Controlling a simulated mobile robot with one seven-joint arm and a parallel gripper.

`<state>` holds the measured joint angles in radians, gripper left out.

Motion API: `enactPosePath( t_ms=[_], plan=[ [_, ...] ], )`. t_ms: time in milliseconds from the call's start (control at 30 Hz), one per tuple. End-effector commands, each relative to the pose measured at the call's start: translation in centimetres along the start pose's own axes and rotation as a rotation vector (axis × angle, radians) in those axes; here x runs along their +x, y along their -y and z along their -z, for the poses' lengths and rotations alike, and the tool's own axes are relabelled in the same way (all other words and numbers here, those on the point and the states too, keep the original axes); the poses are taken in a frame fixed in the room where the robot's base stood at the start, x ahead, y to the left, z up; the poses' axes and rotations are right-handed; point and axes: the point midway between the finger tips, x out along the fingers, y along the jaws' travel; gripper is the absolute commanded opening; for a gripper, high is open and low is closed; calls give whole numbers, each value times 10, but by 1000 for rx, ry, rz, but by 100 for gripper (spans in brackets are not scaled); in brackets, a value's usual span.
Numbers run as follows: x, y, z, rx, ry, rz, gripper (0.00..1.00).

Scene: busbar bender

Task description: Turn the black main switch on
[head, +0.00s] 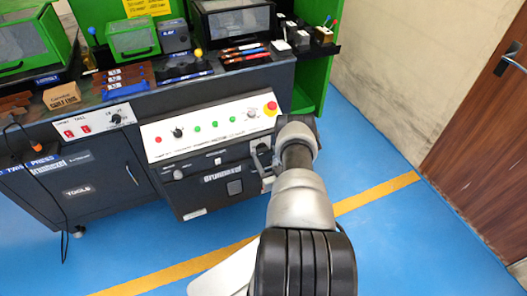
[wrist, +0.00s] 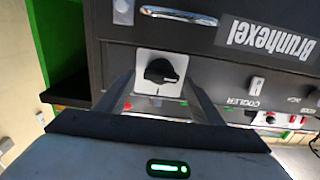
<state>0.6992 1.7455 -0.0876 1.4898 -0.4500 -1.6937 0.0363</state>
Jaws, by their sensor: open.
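The black main switch (wrist: 161,71) is a rotary knob on a pale square plate on the dark machine front. In the wrist view, where the machine's lettering appears upside down, the knob's narrow end points right and slightly down. My gripper (wrist: 162,82) is open, one finger to each side of the switch plate. The knob sits between the fingers in the picture; no contact shows, and I cannot tell the depth gap. In the head view my gripper (head: 265,168) is at the right end of the machine front, and my arm mostly hides the switch.
The white control panel (head: 213,124) with lamps and a red emergency stop (head: 271,107) is close to my wrist. A metal handle (wrist: 178,15) is beyond the switch in the wrist view. Blue floor (head: 375,160) is free to the right.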

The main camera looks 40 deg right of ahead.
Motion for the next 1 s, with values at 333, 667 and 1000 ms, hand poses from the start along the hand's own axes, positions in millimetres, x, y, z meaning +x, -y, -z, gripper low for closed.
enactPosePath(
  t_ms=[333, 667, 1000],
  plan=[
    [0, 0, 0, 0, 0, 0, 44],
    [0, 0, 0, 8, 0, 0, 20],
    [0, -2, -2, 154, 0, -2, 20]
  ],
)
